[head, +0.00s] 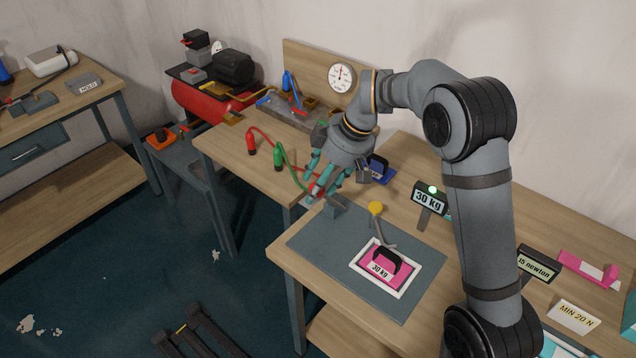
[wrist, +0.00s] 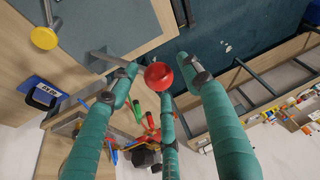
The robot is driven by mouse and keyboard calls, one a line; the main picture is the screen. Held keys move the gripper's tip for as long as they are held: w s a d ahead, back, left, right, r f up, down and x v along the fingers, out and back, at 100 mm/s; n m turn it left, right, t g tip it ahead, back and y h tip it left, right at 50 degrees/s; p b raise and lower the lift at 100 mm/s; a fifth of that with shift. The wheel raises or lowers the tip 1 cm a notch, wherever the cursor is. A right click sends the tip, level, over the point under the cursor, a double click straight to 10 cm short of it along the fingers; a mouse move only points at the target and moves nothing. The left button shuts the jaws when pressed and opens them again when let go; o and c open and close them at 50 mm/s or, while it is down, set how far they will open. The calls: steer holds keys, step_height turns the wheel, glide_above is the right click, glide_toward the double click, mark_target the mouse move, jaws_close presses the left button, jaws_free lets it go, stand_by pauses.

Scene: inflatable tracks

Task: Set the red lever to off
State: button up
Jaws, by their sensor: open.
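The red lever shows as a round red knob (wrist: 159,76) in the wrist view. It sits among the tips of my gripper's teal fingers (wrist: 155,82), with a finger on either side and one below. I cannot tell whether any finger touches it. In the head view my gripper (head: 318,183) is open and points down over the left back corner of the grey mat. The fingers largely hide the lever there. A grey block (head: 334,206) stands just below the fingers on the mat. No off marking is readable.
A blue weight (head: 379,173) sits behind my gripper. Red (head: 251,147) and green (head: 278,160) hose ends stand to the left. The mat's (head: 325,250) front left is clear.

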steer(key=shift+a+f, duration=0.1)
steer(key=shift+f, duration=0.1)
steer(key=shift+c, duration=0.7)
steer(key=shift+r, duration=0.15)
jaws_close()
